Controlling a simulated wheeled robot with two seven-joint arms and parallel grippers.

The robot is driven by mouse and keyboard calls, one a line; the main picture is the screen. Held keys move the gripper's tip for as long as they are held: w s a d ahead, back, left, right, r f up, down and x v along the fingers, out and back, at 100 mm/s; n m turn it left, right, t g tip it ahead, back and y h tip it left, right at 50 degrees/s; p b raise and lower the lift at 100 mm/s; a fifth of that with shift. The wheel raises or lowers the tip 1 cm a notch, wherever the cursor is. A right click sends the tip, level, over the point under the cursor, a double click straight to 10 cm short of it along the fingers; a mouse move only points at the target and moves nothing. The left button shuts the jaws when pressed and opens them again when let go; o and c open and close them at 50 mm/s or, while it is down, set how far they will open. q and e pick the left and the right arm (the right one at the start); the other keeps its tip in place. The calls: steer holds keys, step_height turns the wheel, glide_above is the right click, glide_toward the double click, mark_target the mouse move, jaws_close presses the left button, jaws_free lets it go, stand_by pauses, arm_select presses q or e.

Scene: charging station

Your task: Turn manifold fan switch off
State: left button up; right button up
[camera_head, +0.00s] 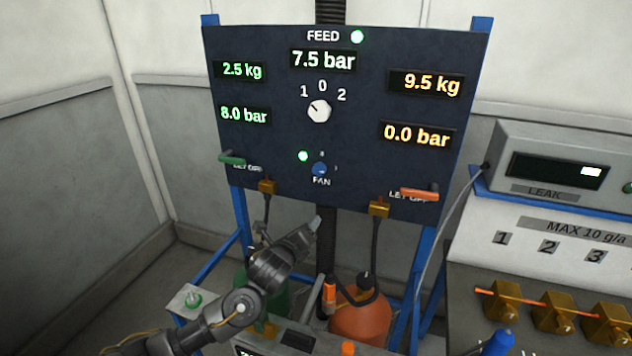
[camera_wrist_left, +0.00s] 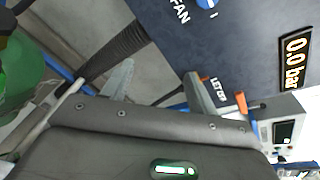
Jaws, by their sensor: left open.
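The fan switch (camera_head: 319,168) is a small blue knob above the word FAN, low on the dark panel (camera_head: 270,60). A lit green lamp (camera_head: 303,156) sits at its upper left. Its exact pointer position is too small to tell. The switch also shows at the top edge of the left wrist view (camera_wrist_left: 207,3), partly cut off. My left gripper (camera_head: 312,228) is below the switch in the head view, apart from it. In the left wrist view its two fingers (camera_wrist_left: 157,88) are spread with nothing between them. My right gripper is not in view.
A white selector knob (camera_head: 319,111) is above the fan switch. A green lever (camera_head: 232,160) and an orange lever (camera_head: 420,194) flank it. Hoses hang below, with an orange cylinder (camera_head: 360,318) and a green cylinder (camera_head: 275,300). The leak unit (camera_head: 560,150) stands right.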

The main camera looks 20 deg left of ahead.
mark_target(318, 171)
arm_select(q)
steer(key=w+a+r+m+t, duration=0.2)
steer(key=w+r+m, duration=0.3)
steer(key=r, duration=0.3)
steer(key=w+p, duration=0.1)
steer(key=w, duration=0.2)
steer(key=w+p, duration=0.1)
steer(key=w, duration=0.2)
steer(key=w+d+p, duration=0.1)
steer(key=w, duration=0.1)
steer(key=shift+w+r, duration=0.15)
steer(key=shift+w, duration=1.15)
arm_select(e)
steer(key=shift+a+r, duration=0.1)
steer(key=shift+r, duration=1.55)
arm_select(q)
steer(key=c, duration=0.9)
steer(key=shift+c, duration=0.5)
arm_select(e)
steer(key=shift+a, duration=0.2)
